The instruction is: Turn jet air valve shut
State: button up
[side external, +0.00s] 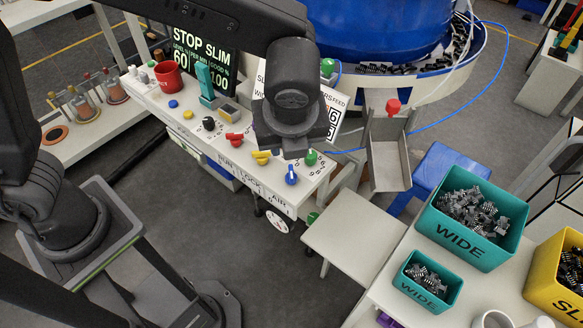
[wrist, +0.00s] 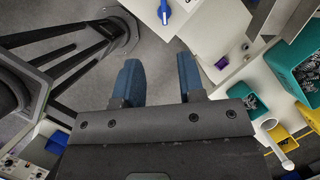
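A blue lever knob (side external: 291,175) stands on the front edge of the white control panel (side external: 187,122), beside the lettering AIR. It appears to be the jet air valve, with its handle close to upright in the picture. The same blue knob (wrist: 164,12) shows at the top edge of the wrist view, on a white face. My gripper (wrist: 160,62) is open, with two blue-grey fingers apart and nothing between them. The knob is beyond the fingertips and apart from them. In the side view my wrist hangs over the panel, close behind the knob, and the fingers cannot be made out.
A green knob (side external: 311,157), yellow knob (side external: 261,157) and red knob (side external: 234,139) stand close by on the panel. A metal chute (side external: 388,152) and blue bowl (side external: 375,30) lie to the right and behind. Teal bins (side external: 480,247) stand at the right. Open floor lies in front.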

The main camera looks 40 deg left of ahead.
aim_at(291, 172)
jog(key=shift+m, duration=0.5)
jog(key=x, duration=1.4)
jog(key=shift+d+f, duration=0.25)
jog(key=shift+d, duration=0.15)
grip_shut()
